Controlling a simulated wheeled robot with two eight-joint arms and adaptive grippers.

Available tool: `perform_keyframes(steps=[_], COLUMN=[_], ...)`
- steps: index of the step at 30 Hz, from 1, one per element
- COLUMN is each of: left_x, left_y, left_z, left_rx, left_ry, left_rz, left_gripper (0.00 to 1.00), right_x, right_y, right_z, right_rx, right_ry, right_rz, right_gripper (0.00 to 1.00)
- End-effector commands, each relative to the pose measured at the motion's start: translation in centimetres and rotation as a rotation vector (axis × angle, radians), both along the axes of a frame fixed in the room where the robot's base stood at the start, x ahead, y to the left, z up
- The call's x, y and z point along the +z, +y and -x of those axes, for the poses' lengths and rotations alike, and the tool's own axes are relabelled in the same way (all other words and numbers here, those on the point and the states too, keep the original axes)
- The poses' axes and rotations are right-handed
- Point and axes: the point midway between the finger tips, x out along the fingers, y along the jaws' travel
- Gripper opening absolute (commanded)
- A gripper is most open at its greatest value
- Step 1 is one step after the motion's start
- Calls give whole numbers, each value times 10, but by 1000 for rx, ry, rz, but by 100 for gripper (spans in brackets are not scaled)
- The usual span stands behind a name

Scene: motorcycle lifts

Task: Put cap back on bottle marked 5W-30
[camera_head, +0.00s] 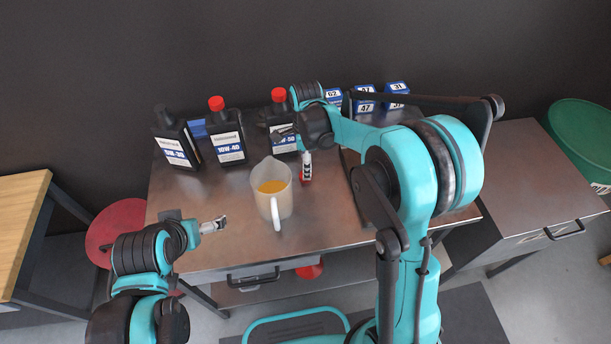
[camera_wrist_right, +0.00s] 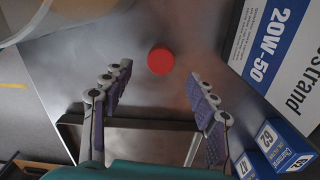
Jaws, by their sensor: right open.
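The black bottle marked 5W-30 (camera_head: 176,143) stands at the left back of the metal table in the head view; no red cap shows on its neck. A loose red cap (camera_wrist_right: 159,60) lies on the table in the right wrist view. My right gripper (camera_wrist_right: 160,92) is open and empty, with its fingers on either side of the line to the cap; the cap sits just past the tips. In the head view my right arm hides part of this area. My left gripper (camera_head: 215,225) is over the table's front left, apart from the bottles; its opening is too small to judge.
Bottles marked 10W-40 (camera_head: 227,140) and 20W-50 (camera_wrist_right: 268,45) stand in the back row with red caps. A clear jug (camera_head: 272,190) of amber liquid stands before them. Several blue numbered boxes (camera_head: 365,98) are at the back right. The table's front left is clear.

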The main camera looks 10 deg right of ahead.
Motion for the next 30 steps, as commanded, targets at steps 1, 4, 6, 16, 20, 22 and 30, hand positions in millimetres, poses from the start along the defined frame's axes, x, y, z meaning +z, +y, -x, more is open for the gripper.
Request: perform_keyframes(steps=[1,4,6,16,20,22,30], left_x=[-5,-14,-19,-21,-21,-21,-21], left_y=[0,0,0,0,0,0,0], left_z=[0,0,0,0,0,0,0], left_rx=[0,0,0,0,0,0,0], left_ry=[0,0,0,0,0,0,0], left_rz=[0,0,0,0,0,0,0], left_gripper=[100,100,100,100,100,100,100], right_x=[-8,-24,-36,-47,-47,-47,-47], right_y=[1,4,5,4,4,4,4], right_z=[0,-1,-2,-1,-1,-1,-1], right_rx=[1,1,1,0,0,0,0], right_ry=[0,0,0,0,0,0,0], right_rz=[0,0,0,0,0,0,0], right_gripper=[58,58,58,58,58,44,22])
